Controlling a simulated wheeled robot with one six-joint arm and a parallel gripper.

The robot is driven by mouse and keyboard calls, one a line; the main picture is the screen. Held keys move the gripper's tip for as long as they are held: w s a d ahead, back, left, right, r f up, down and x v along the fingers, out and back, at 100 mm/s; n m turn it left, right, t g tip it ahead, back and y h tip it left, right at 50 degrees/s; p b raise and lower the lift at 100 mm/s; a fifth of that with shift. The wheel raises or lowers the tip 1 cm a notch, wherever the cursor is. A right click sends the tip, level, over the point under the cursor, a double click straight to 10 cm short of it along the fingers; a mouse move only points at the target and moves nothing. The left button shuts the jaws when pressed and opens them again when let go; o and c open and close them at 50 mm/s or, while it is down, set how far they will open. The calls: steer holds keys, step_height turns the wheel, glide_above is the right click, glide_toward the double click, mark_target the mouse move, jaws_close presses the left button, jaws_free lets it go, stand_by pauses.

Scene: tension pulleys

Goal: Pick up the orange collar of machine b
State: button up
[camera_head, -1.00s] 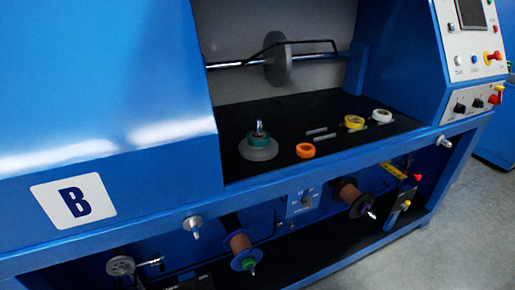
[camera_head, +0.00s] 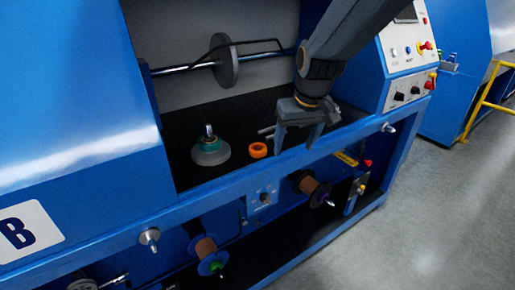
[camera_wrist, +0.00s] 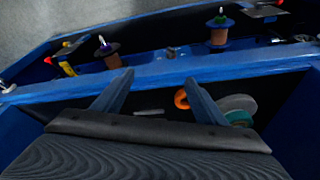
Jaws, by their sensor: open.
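The orange collar (camera_head: 258,150) lies on the black shelf of the blue machine marked B (camera_head: 17,232), just right of a grey disc with a teal ring and a metal pin (camera_head: 210,150). My gripper (camera_head: 294,148) is above the shelf to the right of the collar, fingers pointing down, open and empty. In the wrist view, the orange collar (camera_wrist: 181,98) shows just beside the right finger of my gripper (camera_wrist: 158,80), partly behind it. The yellow and white collars are hidden in the head view.
A blue front rail (camera_head: 270,165) borders the shelf. Above it a rod carries a grey disc (camera_head: 223,60) and a black bent bar. Brown spools (camera_head: 309,186) sit below the rail. A control panel (camera_head: 408,60) stands at the right.

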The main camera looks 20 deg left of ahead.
steer(key=n+y, duration=0.1)
steer(key=n, duration=0.1)
glide_toward(259, 144)
steer(key=s, duration=0.3)
steer(key=shift+t, duration=0.3)
steer(key=shift+w+p+x, duration=0.2)
steer(key=shift+p+x, duration=0.85)
steer(key=shift+x, duration=3.15)
steer(key=shift+d, duration=0.15)
steer(key=shift+c, duration=0.2)
steer(key=c, duration=1.1)
